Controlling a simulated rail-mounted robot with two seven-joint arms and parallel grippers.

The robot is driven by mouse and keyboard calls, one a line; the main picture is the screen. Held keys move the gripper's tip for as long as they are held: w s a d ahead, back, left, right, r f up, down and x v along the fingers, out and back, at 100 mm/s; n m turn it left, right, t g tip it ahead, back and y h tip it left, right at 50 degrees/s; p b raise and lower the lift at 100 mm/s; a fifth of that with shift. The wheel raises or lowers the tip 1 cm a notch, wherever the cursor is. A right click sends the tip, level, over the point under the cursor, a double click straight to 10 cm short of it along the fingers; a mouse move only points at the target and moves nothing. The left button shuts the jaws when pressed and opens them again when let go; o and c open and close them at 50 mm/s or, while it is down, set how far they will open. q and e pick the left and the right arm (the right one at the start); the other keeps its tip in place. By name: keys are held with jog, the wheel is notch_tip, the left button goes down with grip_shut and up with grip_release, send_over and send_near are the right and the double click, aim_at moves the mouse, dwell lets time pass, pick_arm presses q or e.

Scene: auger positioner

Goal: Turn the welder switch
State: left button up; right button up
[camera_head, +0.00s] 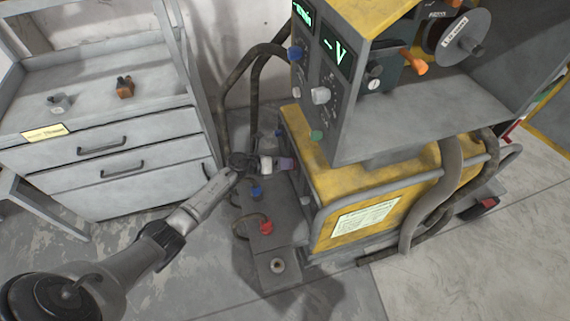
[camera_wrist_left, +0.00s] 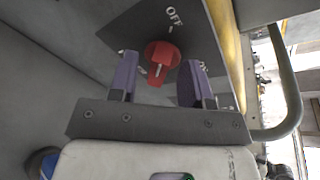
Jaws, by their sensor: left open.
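The welder switch (camera_wrist_left: 160,62) is a red round knob with a white mark, on a dark panel in the left wrist view. An "OFF" label is above it; other labels beside it are partly hidden. My left gripper (camera_wrist_left: 159,68) is open, with one purple finger on each side of the knob. I cannot tell whether either finger touches it. In the head view my left gripper (camera_head: 286,164) reaches the left face of the yellow welder (camera_head: 318,170), and the switch is hidden there. My right gripper is not in view.
A grey control box (camera_head: 345,125) with knobs and green displays overhangs the welder. Hanging black cables (camera_head: 228,95) and a red connector (camera_head: 266,227) are near my arm. A grey drawer cabinet (camera_head: 110,165) stands at left. Open floor lies at the lower right.

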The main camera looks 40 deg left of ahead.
pick_arm(q)
jog(key=shift+w+d, duration=0.1)
jog(key=shift+w, duration=0.05)
jog(key=shift+c, duration=0.2)
grip_shut()
